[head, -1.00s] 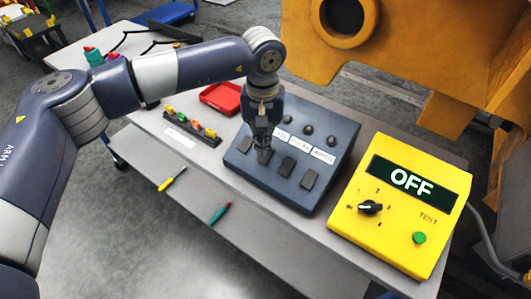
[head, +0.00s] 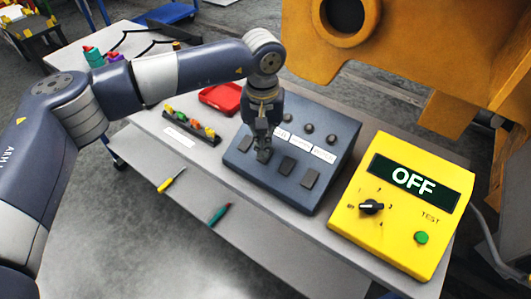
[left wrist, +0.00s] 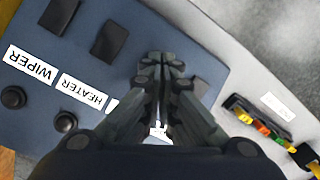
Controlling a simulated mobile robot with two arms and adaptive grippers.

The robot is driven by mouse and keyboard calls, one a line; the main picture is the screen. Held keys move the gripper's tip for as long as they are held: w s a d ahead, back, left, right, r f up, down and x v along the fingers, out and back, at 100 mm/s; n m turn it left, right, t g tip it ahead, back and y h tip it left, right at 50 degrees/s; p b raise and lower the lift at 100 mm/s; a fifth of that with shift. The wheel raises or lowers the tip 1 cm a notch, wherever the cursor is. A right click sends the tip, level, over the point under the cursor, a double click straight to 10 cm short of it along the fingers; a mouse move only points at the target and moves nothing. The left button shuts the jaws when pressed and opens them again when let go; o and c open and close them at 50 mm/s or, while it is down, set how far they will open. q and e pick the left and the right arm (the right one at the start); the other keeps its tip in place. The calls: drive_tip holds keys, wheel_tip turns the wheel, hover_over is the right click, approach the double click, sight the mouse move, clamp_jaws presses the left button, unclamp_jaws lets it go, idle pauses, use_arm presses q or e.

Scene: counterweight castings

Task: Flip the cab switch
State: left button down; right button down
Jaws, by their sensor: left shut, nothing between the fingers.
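A dark blue switch panel (head: 335,135) stands on the grey table, with a row of dark rocker switches, white labels and round black knobs. My left gripper (head: 263,155) is shut and empty, pointing down over the second rocker from the left in the head view. Its fingers hide that rocker, and I cannot tell whether they touch it. In the left wrist view my fingertips (left wrist: 161,60) lie between the rocker by the HEATER label (left wrist: 82,92) and the end rocker (left wrist: 200,88). The WIPER label (left wrist: 32,66) is readable; no cab label is readable. My right gripper is not in view.
A yellow tester (head: 400,210) reading OFF, with a black knob and green button, stands right of the panel. A red tray (head: 220,98) and a rack of coloured parts (head: 190,130) are to the left. A large yellow casting (head: 400,50) stands behind.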

use_arm(q)
drive_tip(key=shift+f+b, duration=0.8)
drive_tip(key=shift+f, duration=0.15)
drive_tip(key=shift+r, duration=0.15)
idle(0.3)
drive_tip(key=shift+r+p, duration=0.3)
drive_tip(key=shift+r, duration=0.3)
wheel_tip(320, 180, up, 6)
drive_tip(key=shift+f+p, duration=0.2)
drive_tip(key=shift+p, duration=0.75)
